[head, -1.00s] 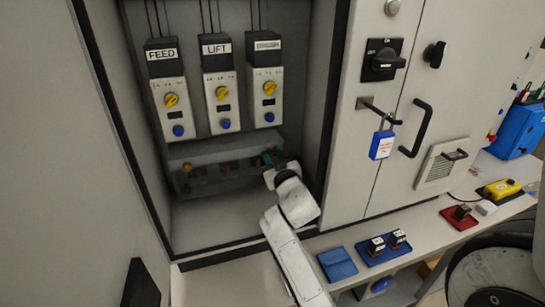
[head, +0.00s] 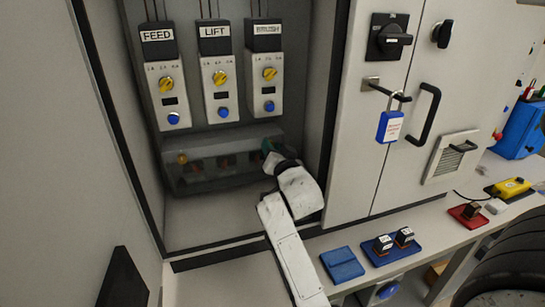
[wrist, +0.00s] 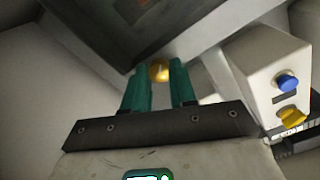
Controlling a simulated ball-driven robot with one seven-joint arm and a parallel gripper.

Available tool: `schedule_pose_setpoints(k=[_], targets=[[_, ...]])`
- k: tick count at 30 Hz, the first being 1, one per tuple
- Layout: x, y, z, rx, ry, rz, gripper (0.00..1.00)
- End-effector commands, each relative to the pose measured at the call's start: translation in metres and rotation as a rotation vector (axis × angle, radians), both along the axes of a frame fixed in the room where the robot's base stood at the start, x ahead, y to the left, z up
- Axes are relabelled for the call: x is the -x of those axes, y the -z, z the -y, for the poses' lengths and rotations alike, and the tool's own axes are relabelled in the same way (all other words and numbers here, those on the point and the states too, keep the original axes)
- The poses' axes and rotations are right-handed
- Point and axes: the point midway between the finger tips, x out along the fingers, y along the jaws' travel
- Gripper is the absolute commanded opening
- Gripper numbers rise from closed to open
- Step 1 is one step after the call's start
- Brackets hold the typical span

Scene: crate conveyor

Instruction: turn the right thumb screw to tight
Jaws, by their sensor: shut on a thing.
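The right thumb screw (wrist: 159,70) is a small brass-coloured round knob, seen in the wrist view between the tips of my green fingers. My gripper (wrist: 158,79) is shut on it. In the head view my gripper (head: 268,149) is at the right end of the grey see-through cover (head: 225,171), and it hides the right screw there. The left thumb screw (head: 182,158) shows brass at the cover's left end. I cannot tell how far the right screw is turned.
Above the cover hang the FEED (head: 169,97), LIFT (head: 220,91) and a third drive unit (head: 269,88), with yellow and blue knobs. The cabinet's right frame (head: 334,110) stands close to my arm. A blue padlock (head: 390,128) hangs on the door. The cabinet floor is clear.

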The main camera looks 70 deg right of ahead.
Motion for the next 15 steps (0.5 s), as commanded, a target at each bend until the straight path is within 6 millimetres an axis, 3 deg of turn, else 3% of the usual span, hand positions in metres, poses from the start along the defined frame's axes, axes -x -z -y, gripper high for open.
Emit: schedule_pose_setpoints(k=[15], targets=[[-0.0006, 0.0031, -0.0004, -0.318, -0.002, 0.373, 0.00]])
